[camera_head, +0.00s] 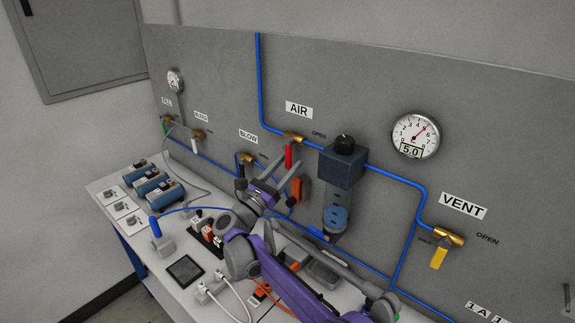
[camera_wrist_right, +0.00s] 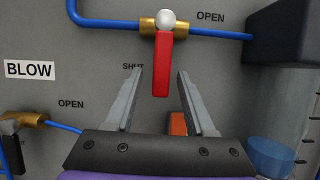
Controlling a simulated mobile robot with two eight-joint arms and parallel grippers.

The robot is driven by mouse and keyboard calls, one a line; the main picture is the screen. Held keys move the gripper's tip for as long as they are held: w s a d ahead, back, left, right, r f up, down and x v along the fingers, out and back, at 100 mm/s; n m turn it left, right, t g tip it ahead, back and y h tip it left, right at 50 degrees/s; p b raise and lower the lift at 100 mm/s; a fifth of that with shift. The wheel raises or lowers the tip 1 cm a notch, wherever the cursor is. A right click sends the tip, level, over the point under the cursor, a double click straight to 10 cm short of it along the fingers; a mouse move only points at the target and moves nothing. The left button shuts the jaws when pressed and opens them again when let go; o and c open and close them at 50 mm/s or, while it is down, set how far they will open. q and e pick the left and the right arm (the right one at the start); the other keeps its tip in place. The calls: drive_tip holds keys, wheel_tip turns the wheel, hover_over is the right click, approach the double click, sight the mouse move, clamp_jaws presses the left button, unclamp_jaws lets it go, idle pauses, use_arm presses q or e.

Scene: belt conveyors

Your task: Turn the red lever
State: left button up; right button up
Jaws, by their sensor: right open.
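The red lever (camera_head: 288,155) hangs straight down from a brass valve (camera_head: 294,138) on the blue pipe under the AIR label. In the right wrist view the red lever (camera_wrist_right: 164,68) has a round silver knob at its top and points toward the SHUT mark. My right gripper (camera_head: 287,166) is open just below and in front of the lever. My left gripper is not in view.
A dark filter unit (camera_head: 342,165) stands right of the lever, and an orange item (camera_head: 300,190) is on the panel below it. The BLOW valve (camera_head: 245,158) is to the left, and the yellow VENT lever (camera_head: 438,258) is far right. The bench (camera_head: 110,180) below holds several devices.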

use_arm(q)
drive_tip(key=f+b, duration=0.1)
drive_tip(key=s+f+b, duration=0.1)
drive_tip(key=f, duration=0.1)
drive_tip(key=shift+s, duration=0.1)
use_arm(e)
drive_tip(key=v, duration=1)
drive_tip(key=shift+a, duration=0.2)
drive_tip(key=shift+s+f, duration=0.1)
